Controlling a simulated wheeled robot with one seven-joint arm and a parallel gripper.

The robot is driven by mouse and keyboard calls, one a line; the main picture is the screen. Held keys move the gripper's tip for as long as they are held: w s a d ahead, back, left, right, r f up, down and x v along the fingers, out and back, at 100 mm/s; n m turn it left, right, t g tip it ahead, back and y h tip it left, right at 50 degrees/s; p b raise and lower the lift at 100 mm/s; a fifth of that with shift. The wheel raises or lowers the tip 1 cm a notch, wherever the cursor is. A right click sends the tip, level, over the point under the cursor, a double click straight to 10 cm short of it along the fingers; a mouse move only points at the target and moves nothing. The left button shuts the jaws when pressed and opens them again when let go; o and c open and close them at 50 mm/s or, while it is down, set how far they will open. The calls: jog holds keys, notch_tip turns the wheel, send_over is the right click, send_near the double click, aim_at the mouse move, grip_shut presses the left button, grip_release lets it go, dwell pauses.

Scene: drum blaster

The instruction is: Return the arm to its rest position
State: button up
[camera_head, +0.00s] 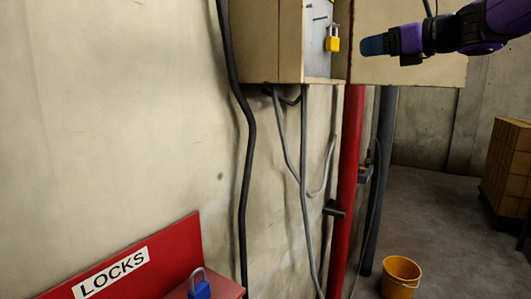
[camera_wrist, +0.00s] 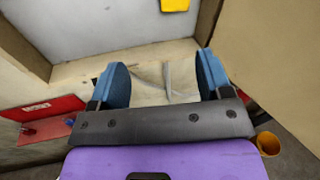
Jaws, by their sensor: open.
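My gripper (camera_head: 374,45) is at the upper right of the head view, in front of the open door of the beige electrical box. In the wrist view my gripper (camera_wrist: 160,77) shows two blue fingertips spread apart with nothing between them. A yellow padlock (camera_head: 332,42) hangs inside the box, left of my gripper and apart from it. The padlock's yellow body (camera_wrist: 175,5) also shows at the top edge of the wrist view. The arm reaches in from the right edge of the head view.
The beige box (camera_head: 257,42) has its door (camera_head: 405,72) swung open to the right. Below are cables, a red pipe (camera_head: 349,170) and a yellow bucket (camera_head: 401,275). A red LOCKS station (camera_head: 165,262) holds a blue padlock (camera_head: 199,288). Brown boxes (camera_head: 508,165) stand at right.

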jog(key=s+a+f+n+g+h, duration=0.2)
jog(key=s+a+f+n+g, duration=0.2)
jog(key=s+f+n, duration=0.45)
jog(key=s+d+f+n+g+h, duration=0.2)
jog(key=s+d+f+n+h, duration=0.1)
jog(key=s+f+n, duration=0.6)
jog(key=s+d+f+n+g+h, duration=0.1)
jog(key=s+d+f+n+h, duration=0.3)
jog(key=s+f+n+h, duration=0.2)
jog(key=shift+s+f+n+g, duration=0.4)
jog(key=shift+s+f+n, duration=1.2)
jog(key=shift+s, duration=0.8)
jog(key=shift+f+m, duration=0.2)
jog(key=shift+m, duration=0.05)
jog(key=shift+c, duration=0.2)
